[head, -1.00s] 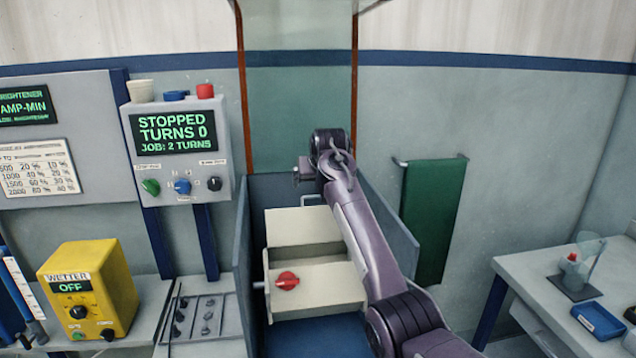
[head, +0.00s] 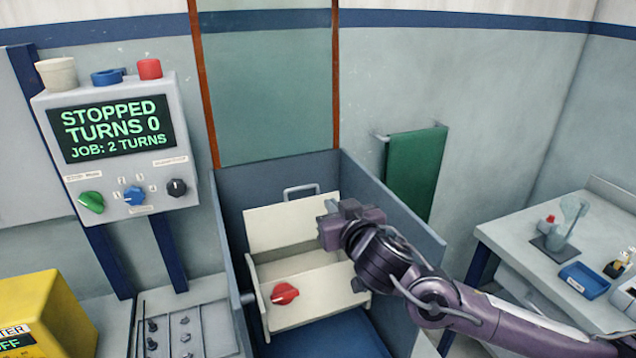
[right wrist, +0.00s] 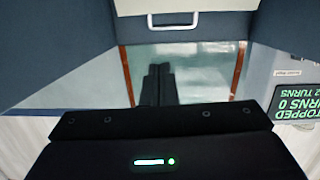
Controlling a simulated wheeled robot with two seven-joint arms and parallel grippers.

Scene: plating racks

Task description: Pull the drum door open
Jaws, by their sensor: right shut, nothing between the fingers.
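The cream drum (head: 318,286) sits in a blue-walled tank, with a red knob (head: 285,293) on its front. A slanted cream panel (head: 280,226), which looks like its door, rises at the back. A grey bar handle (head: 300,190) stands at the panel's top edge; it also shows near the top of the right wrist view (right wrist: 172,26). My right gripper (head: 328,214) is shut and empty, above the drum beside the panel's right part. Its dark fingers show together in the right wrist view (right wrist: 156,86), apart from the handle. My left gripper is out of view.
The tank's right wall (head: 395,208) stands close to my right arm. A control box (head: 118,150) reading STOPPED, TURNS 0 is at left, above a bench with small tools. A green towel (head: 415,170) hangs behind. A side table (head: 510,240) stands at right.

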